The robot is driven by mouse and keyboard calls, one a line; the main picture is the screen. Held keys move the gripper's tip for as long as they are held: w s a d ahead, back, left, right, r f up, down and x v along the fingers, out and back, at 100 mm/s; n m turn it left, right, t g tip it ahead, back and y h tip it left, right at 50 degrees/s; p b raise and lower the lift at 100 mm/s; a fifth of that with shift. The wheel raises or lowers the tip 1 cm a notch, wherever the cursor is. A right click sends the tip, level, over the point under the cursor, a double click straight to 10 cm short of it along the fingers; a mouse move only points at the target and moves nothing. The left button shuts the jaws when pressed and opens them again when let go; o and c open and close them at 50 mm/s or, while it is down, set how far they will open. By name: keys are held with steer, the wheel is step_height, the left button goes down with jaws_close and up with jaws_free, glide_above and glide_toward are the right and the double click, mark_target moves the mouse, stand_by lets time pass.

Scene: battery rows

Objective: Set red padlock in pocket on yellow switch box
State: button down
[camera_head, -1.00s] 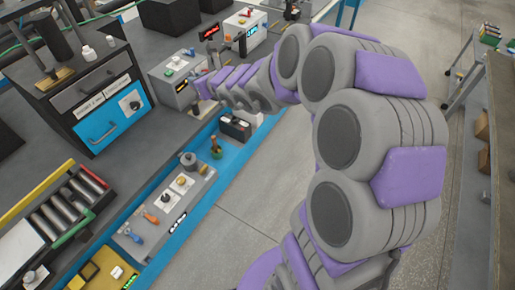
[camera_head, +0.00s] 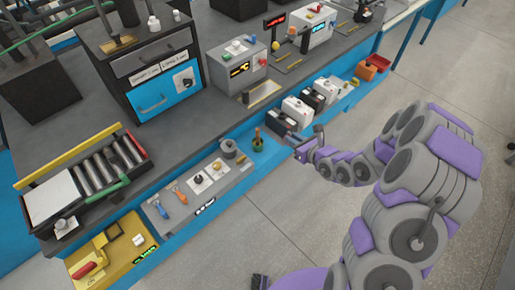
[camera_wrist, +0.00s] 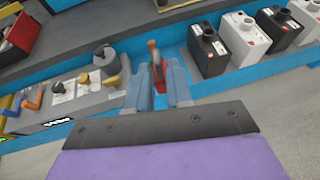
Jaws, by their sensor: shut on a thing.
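My gripper (camera_wrist: 161,88) is shut on a small red thing, which looks like the red padlock (camera_wrist: 158,73), between its two blue-grey fingers in the wrist view. The fingers hide part of it. In the head view my gripper (camera_head: 298,143) is over the bench's blue front ledge, right of the green cup; the padlock is too small to tell there. The yellow switch box (camera_head: 124,256) is at the lower left, well apart from my gripper. It has a red handle-like part, a dark square opening, which may be the pocket, and a green display.
A grey panel (camera_head: 186,214) with knobs and blue and orange levers lies between the switch box and the green cup (camera_head: 257,146). White and black batteries (camera_head: 297,110) stand in a row beyond my gripper. A roller tray (camera_head: 140,180) is above the switch box. The floor is free.

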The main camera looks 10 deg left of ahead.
steer(key=s+a+f+n+g+y+b, duration=0.1)
steer(key=s+a+f, duration=0.2)
steer(key=s+f, duration=0.3)
steer(key=s+a+f+n+g+y, duration=0.1)
steer(key=s+a+f, duration=0.25)
steer(key=f, duration=0.55)
steer(key=w+a+b, duration=0.1)
steer(key=w, duration=0.4)
steer(key=w+a+f+b, duration=0.1)
steer(key=w, duration=0.3)
steer(key=w+a+b, duration=0.1)
steer(key=w, duration=0.4)
steer(key=shift+w+a+f, duration=0.15)
steer(key=shift+w+f, duration=0.2)
steer(key=shift+f+b, duration=0.75)
steer(key=shift+f, duration=0.85)
steer(key=c, duration=1)
jaws_free()
steer(key=p+v, duration=0.2)
steer(key=v, duration=1)
steer(key=shift+s+r, duration=0.1)
steer(key=shift+s, duration=0.15)
